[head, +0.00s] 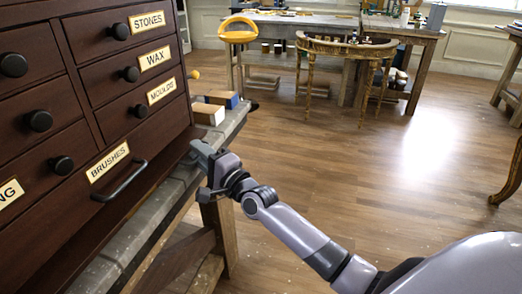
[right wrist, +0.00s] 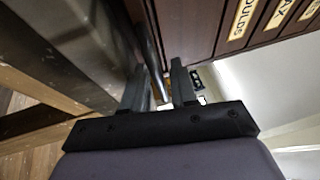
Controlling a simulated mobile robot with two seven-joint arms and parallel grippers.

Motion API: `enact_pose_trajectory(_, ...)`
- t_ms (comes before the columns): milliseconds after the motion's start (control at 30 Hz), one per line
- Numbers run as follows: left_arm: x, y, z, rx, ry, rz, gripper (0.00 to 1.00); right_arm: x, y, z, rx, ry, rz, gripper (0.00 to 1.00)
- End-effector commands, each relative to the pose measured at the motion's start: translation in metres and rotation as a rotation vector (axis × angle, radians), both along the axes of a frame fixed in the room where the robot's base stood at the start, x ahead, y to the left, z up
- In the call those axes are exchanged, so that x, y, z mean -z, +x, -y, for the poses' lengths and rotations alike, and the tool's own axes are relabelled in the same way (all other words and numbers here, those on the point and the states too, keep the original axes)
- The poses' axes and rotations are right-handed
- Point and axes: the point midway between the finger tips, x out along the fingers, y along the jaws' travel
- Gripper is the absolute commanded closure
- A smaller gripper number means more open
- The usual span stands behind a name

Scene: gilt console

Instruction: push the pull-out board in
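A dark wooden chest of drawers (head: 100,120) stands on a worn workbench (head: 155,215) at the left of the head view. A strip of dark wood, seemingly the pull-out board (head: 160,168), shows low on the chest by the bench top; how far it sticks out is hard to tell. A dark bar handle (head: 120,182) is below the BRUSHES label. My right gripper (head: 201,157) is at the bench edge, right of the handle. In the right wrist view its fingers (right wrist: 160,88) are apart, with a dark edge just beyond them; contact is unclear. My left gripper is out of view.
Several small blocks, one blue (head: 222,99) and one pale (head: 208,113), lie on the bench beyond my right gripper. The floor (head: 400,180) right of the bench is open.

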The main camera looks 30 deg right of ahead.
Motion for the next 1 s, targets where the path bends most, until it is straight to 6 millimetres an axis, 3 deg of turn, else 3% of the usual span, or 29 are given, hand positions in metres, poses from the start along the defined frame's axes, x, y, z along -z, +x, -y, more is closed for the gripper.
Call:
enact_pose_trajectory(33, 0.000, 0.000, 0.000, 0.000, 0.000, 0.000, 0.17, -0.008, 0.001, -0.004, -0.005, 0.019, 0.014, 0.64)
enact_pose_trajectory(267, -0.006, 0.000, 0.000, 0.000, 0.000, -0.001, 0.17, -0.008, -0.014, 0.009, -0.006, 0.016, 0.012, 0.64)
enact_pose_trajectory(1000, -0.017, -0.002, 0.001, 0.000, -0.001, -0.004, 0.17, -0.001, -0.123, 0.103, -0.004, 0.001, 0.002, 0.64)
